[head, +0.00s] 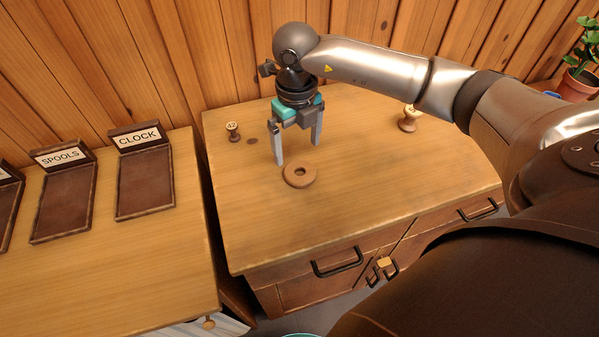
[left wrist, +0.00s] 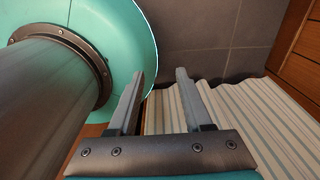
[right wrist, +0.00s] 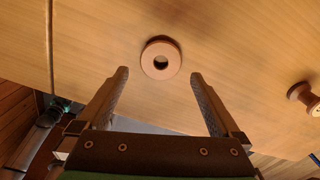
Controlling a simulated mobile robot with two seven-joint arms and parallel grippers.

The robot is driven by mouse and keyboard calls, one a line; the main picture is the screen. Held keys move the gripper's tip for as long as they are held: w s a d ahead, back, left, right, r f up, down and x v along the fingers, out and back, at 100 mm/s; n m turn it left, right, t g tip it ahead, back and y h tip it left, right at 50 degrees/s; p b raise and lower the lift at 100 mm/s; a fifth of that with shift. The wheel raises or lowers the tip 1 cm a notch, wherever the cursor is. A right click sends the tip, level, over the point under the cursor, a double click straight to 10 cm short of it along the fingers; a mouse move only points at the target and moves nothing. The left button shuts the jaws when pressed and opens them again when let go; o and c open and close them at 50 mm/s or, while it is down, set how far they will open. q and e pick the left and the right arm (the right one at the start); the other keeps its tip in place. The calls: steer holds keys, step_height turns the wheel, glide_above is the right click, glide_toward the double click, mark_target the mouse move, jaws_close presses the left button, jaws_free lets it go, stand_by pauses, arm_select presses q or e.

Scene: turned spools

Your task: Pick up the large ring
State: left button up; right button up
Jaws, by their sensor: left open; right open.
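The large ring (head: 300,182) is a flat brown wooden ring with a round hole. It lies on the wooden cabinet top near its middle. My right gripper (head: 298,154) is open and empty, pointing down, just behind the ring in the head view. In the right wrist view the ring (right wrist: 161,75) lies ahead of the two fingertips (right wrist: 160,78), centred across the gap, and neither finger appears to touch it. My left gripper (left wrist: 161,82) shows only in its own wrist view, open and empty, above a striped mat and a dark floor.
A small spool (head: 233,131) stands at the back left of the cabinet top (head: 400,185). A larger spool (head: 408,119) stands at the back right. On the left table are brown trays labelled SPOOLS (head: 62,200) and CLOCK (head: 145,185). The cabinet top's front is clear.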

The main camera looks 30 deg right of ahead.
mark_target(299, 174)
steer(key=shift+f, duration=1.1)
steer(key=f, duration=0.2)
steer(key=f+b, duration=0.1)
steer(key=shift+s+d+f, duration=0.1)
steer(key=shift+s+f, duration=0.1)
steer(key=shift+f, duration=0.7)
arm_select(q)
steer(key=shift+w+f, duration=0.25)
steer(key=shift+w, duration=0.25)
steer(key=shift+w+f, duration=0.25)
steer(key=shift+w, duration=0.2)
steer(key=shift+s, duration=0.1)
arm_select(e)
steer(key=shift+c, duration=0.2)
steer(key=shift+c, duration=0.9)
arm_select(q)
steer(key=shift+s, duration=0.15)
arm_select(e)
steer(key=c, duration=0.9)
steer(key=shift+o, duration=0.2)
steer(key=shift+r, duration=0.1)
